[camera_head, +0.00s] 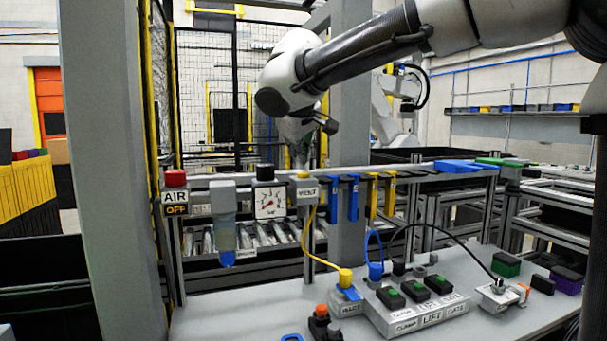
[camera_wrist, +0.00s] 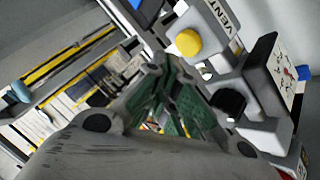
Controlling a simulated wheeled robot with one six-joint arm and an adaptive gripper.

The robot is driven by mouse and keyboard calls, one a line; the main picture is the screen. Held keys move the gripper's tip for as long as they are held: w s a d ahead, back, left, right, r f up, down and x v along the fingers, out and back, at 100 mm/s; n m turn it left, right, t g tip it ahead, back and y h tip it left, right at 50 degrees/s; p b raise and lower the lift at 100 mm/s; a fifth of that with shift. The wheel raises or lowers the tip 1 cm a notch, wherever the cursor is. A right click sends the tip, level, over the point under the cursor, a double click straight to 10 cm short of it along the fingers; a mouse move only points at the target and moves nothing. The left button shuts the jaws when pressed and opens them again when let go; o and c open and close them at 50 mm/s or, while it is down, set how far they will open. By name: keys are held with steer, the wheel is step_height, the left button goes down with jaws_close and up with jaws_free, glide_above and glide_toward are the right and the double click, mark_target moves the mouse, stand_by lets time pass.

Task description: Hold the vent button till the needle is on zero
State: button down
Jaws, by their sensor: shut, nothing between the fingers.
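The yellow vent button (camera_head: 303,175) tops a grey block with a VENT label (camera_head: 307,192) on the rail; the button also shows in the wrist view (camera_wrist: 188,42). Left of it is the white square pressure gauge (camera_head: 270,201), seen edge-on in the wrist view (camera_wrist: 287,70). Its needle is too small to read surely. My gripper (camera_head: 300,156) points down just above the button in the head view. In the wrist view its fingers (camera_wrist: 172,75) are shut and empty, with the button close beside the tips. I see no clear contact.
A red knob (camera_head: 175,178) with an AIR OFF sign and a blue-bowled filter (camera_head: 224,228) stand left of the gauge. Blue and yellow hangers (camera_head: 352,198) are right of the button. A yellow hose (camera_head: 312,240) runs down to the bench (camera_head: 245,305) with its button box (camera_head: 415,305).

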steer(key=shift+r, duration=2.3)
steer(key=shift+d, duration=0.1)
steer(key=s+d+f+m+g, duration=0.1)
steer(key=s+d+f, duration=0.2)
steer(key=d, duration=0.4)
steer(key=s+d+f+m+g, duration=0.1)
steer(key=s+d+f, duration=0.25)
steer(key=d, duration=0.35)
steer(key=s+d+f+m+g, duration=0.15)
steer(key=s+d, duration=0.25)
steer(key=d, duration=0.4)
steer(key=s+d+f+m, duration=0.2)
steer(key=s+d+f, duration=0.2)
steer(key=s+f, duration=0.3)
steer(key=s+d+f+m+g, duration=0.1)
steer(key=s+d+f, duration=0.3)
steer(key=s+f, duration=0.4)
steer(key=s+m, duration=0.1)
steer(key=s, duration=0.2)
steer(key=shift+s+d+y, duration=0.25)
steer(key=shift+s+y, duration=0.15)
steer(key=shift+r+m+g, duration=0.1)
steer(key=shift+m+g, duration=0.15)
